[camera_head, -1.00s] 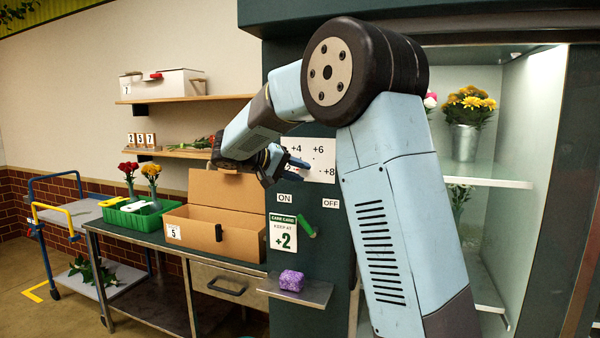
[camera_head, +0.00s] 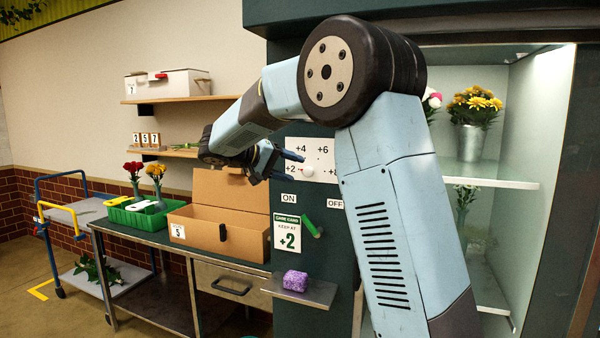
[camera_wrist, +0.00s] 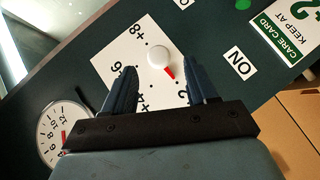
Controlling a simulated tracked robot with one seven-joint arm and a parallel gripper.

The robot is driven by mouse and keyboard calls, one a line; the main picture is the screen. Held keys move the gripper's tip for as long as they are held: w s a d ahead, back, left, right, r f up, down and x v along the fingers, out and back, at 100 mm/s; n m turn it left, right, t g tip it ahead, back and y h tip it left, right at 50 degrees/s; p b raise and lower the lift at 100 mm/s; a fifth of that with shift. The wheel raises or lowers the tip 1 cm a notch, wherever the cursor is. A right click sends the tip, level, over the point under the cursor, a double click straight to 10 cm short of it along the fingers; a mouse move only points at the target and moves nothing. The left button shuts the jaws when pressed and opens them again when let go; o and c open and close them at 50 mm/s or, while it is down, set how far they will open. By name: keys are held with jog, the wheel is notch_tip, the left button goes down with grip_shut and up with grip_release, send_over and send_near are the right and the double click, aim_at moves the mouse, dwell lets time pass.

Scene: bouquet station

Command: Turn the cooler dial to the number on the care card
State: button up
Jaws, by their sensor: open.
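The cooler dial (camera_head: 307,171) is a white round knob on a white number plate marked +2, +4, +6 and +8. In the wrist view, the knob (camera_wrist: 157,56) has a red pointer aimed roughly at the 2, which the right finger partly covers. The care card (camera_head: 287,234) below the plate reads "keep at +2"; its edge shows in the wrist view (camera_wrist: 287,30). My gripper (camera_head: 300,168) is open and empty in front of the plate. In the wrist view, the knob is just beyond the gap between my fingertips (camera_wrist: 160,72), apart from both fingers.
A round gauge (camera_wrist: 65,133) with a red needle is at lower left in the wrist view. A green lever (camera_head: 311,227) sits near the ON and OFF labels. A purple block (camera_head: 295,280) lies on a small shelf below. An open cardboard box (camera_head: 215,233) is at left.

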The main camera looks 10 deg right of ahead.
jog(key=v, duration=0.9)
jog(key=shift+a, duration=0.35)
jog(key=shift+s, duration=0.1)
jog(key=s+d+f+n+g+y, duration=0.1)
jog(key=s+d+f+y, duration=0.15)
jog(key=s+d, duration=0.5)
jog(key=s+d+f+n+y, duration=0.1)
jog(key=s+d+y, duration=0.3)
jog(key=s+d, duration=0.3)
jog(key=s+f+t+y, duration=0.1)
jog(key=s+f+y, duration=0.2)
jog(key=s, duration=0.7)
jog(key=s+f+t+y, duration=0.2)
jog(key=s+f+y, duration=0.2)
jog(key=s+f, duration=0.3)
jog(key=s, duration=0.3)
jog(key=shift+s+a, duration=0.1)
jog(key=shift+s, duration=0.05)
